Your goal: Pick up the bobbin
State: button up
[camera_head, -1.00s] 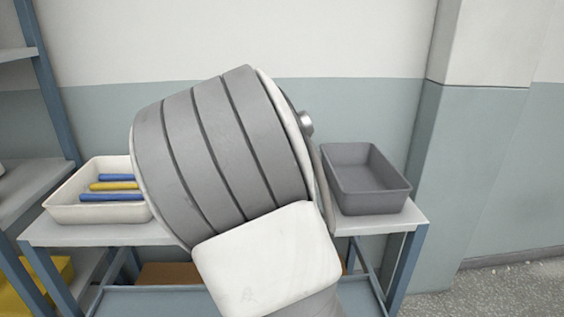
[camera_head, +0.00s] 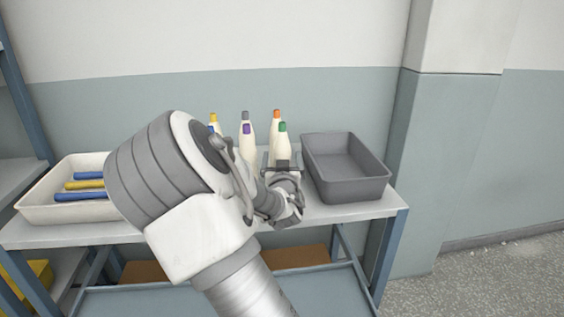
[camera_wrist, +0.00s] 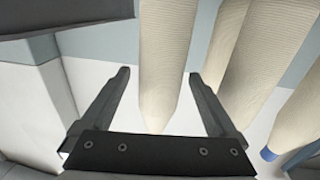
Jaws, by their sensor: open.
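Several cream cone-shaped bobbins stand upright on the table, with differently coloured tips: green (camera_head: 282,146), orange (camera_head: 274,130), purple (camera_head: 248,150), grey (camera_head: 245,118), yellow (camera_head: 214,119) and blue. My gripper (camera_head: 282,165) is in front of the green-tipped bobbin in the head view. In the wrist view my gripper (camera_wrist: 160,78) is open, and one cream bobbin (camera_wrist: 168,50) shows in the gap between its fingers, with no clear contact. Its coloured tip is not visible there. More bobbins (camera_wrist: 265,55) show to the right. My arm hides part of the group in the head view.
A white tray (camera_head: 35,207) with blue and yellow rods is on the table's left. An empty grey bin (camera_head: 350,187) stands close to the right of the bobbins. A wall is behind; the table's front right (camera_head: 350,209) is clear.

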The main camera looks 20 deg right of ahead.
jog(key=shift+w+d, duration=0.1)
grip_shut()
dwell(0.5)
